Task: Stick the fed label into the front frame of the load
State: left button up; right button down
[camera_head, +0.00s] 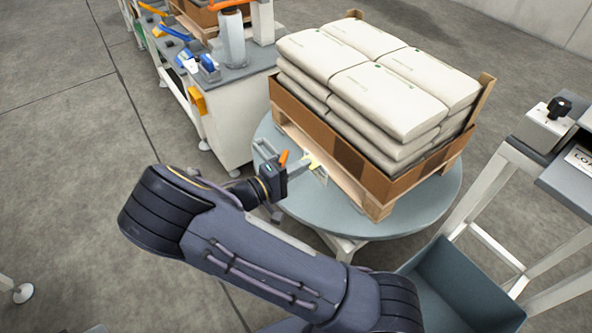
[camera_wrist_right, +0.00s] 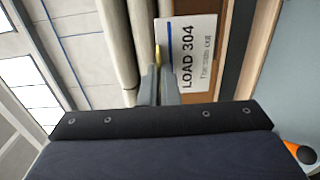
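The load is a stack of pale bags (camera_head: 380,75) in a brown cardboard tray (camera_head: 335,147) on a wooden pallet (camera_head: 377,209). My right gripper (camera_head: 306,165) is at the load's front side. In the right wrist view its fingers (camera_wrist_right: 157,88) are close together at the left edge of a white label (camera_wrist_right: 195,50) reading "LOAD 304". The fingers look shut on the label, which stands in front of the brown cardboard. The front frame cannot be made out clearly, and whether the label touches it cannot be told. My left gripper is not in view.
The pallet stands on a round grey turntable (camera_head: 437,197). A grey workbench (camera_head: 232,95) with tools is behind left. At right are a stand (camera_head: 500,170) with a partly visible lettered plate (camera_head: 582,160) and a blue-grey bin (camera_head: 455,285).

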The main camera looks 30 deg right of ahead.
aim_at(315, 170)
jog(key=d+f+b, duration=0.1)
jog(key=d, duration=0.1)
jog(key=d+f+b, duration=0.1)
jog(key=d, duration=0.1)
jog(key=d+f+b, duration=0.1)
jog(key=d+f, duration=0.1)
jog(key=shift+w+d, duration=0.25)
jog(key=shift+d, duration=0.15)
jog(key=shift+w+d+b, duration=0.2)
jog(key=shift+d+b, duration=0.1)
jog(key=shift+d, duration=1.95)
jog(key=shift+d, duration=0.35)
jog(key=c, duration=1.6)
grip_release()
